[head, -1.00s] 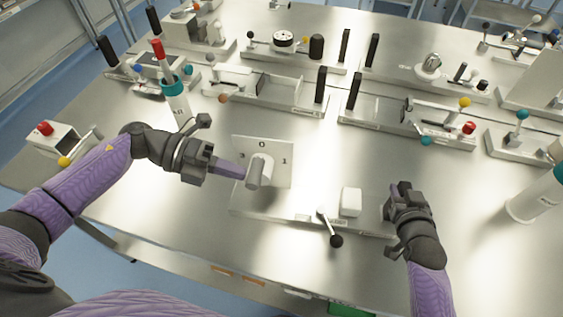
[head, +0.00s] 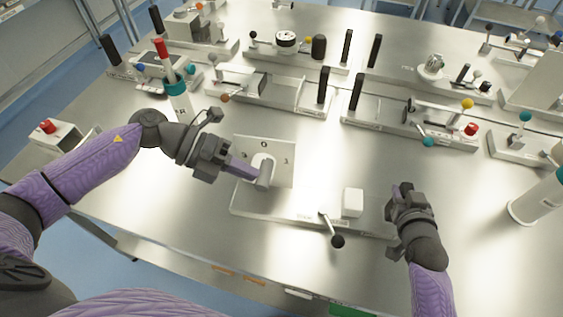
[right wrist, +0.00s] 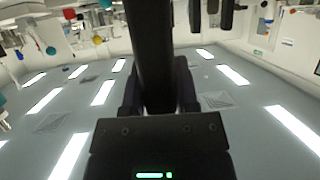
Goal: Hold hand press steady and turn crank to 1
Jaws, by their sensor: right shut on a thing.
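The hand press has a white base plate (head: 285,206) and an upright white panel (head: 284,148) with small digits, a 0 at the top centre. Its white crank (head: 266,174) sits on the panel front, its arm hanging down. My left gripper (head: 250,171) reaches in from the left, its fingers together as one narrow bar against the crank's left side. My right gripper (head: 403,190) is at the right end of the base plate. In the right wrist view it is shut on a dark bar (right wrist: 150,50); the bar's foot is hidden.
A white block (head: 352,202) and a small lever with a black knob (head: 338,241) are on the base plate. Several fixtures with black posts stand behind. A white bottle with a teal top (head: 178,98) is at the left, a white cylinder (head: 530,205) at the right.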

